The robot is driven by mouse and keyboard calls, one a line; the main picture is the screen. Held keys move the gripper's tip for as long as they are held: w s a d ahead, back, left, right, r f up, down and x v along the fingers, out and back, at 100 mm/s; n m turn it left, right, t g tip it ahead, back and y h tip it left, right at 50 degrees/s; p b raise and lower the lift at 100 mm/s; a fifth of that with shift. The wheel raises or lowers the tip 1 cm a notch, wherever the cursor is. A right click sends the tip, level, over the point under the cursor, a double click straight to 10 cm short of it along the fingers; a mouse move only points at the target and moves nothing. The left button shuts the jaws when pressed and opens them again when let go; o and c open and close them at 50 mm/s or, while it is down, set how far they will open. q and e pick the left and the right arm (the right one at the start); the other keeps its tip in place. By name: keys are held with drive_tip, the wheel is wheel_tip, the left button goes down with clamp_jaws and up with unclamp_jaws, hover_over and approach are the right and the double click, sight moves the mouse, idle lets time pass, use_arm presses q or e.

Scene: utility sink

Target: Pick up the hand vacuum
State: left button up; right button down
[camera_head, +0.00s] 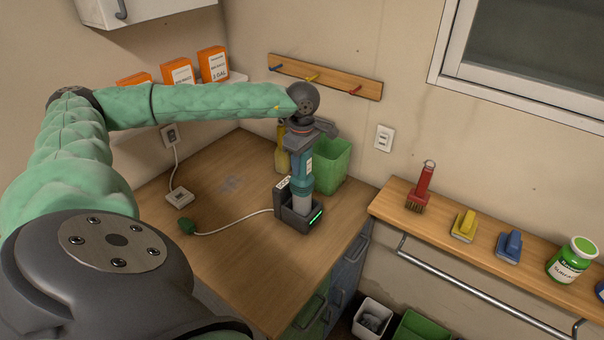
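The hand vacuum (302,178), teal with a grey lower end, stands upright in a dark charging dock (297,219) with a green light, on the wooden counter. My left arm reaches across from the left. My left gripper (308,137) points down at the top of the vacuum. The wrist and gripper body hide the vacuum's top, and the fingers do not show clearly enough to tell whether they are closed on it. My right gripper is not in view.
A green bin (332,163) and a yellow bottle (282,157) stand close behind the vacuum. A wooden shelf (390,205) with brushes is at right. The counter's front left is clear.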

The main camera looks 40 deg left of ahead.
use_arm(q)
drive_tip(key=shift+c, duration=1.2)
drive_tip(key=shift+r, duration=0.15)
